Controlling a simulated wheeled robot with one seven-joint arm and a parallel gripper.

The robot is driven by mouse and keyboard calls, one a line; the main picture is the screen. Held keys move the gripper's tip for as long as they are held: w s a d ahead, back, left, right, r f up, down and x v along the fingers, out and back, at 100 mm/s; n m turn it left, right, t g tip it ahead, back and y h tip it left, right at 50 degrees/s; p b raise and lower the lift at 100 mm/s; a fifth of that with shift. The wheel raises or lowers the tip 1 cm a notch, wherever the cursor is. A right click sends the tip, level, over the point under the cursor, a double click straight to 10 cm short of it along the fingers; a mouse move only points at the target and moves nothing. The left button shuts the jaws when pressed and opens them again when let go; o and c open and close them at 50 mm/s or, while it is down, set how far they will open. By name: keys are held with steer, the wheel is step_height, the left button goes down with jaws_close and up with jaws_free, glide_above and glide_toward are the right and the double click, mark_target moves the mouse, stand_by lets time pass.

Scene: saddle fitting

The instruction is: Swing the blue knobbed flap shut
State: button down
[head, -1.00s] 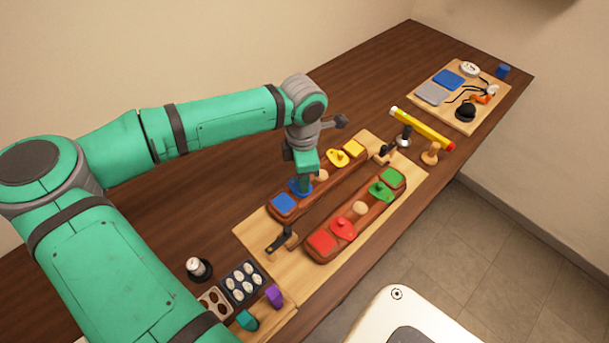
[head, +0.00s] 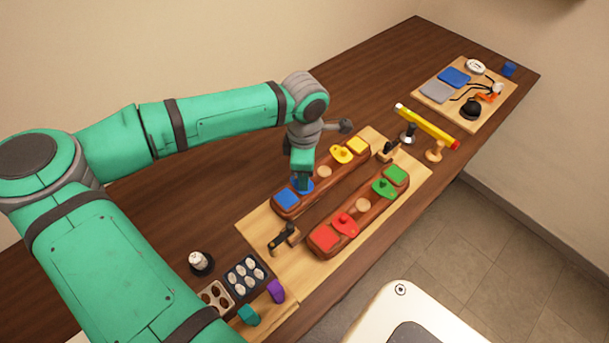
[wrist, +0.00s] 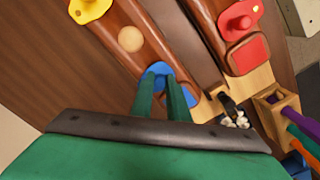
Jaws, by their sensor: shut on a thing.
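The blue knobbed flap (head: 306,184) lies on the far wooden block, beside a square blue pad (head: 287,199) at the block's left end. My gripper (head: 301,186) points down onto the flap and is shut on its knob, which the fingers hide. In the wrist view the two green fingers (wrist: 161,96) come together over the blue flap (wrist: 157,72). The far block (wrist: 150,50) also carries a round wooden knob (wrist: 131,39) next to the flap.
A yellow flap (head: 343,153) is on the same block. The near block holds a red flap (head: 344,224) and a green flap (head: 384,188). Black clamps (head: 284,238) stand on the board. A yellow bar (head: 428,126) rests on posts at the right.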

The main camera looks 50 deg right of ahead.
steer(key=c, duration=1.7)
jaws_free()
steer(key=shift+r, duration=0.1)
step_height(320, 180, up, 11)
steer(key=shift+f, duration=0.2)
steer(key=shift+w, duration=0.1)
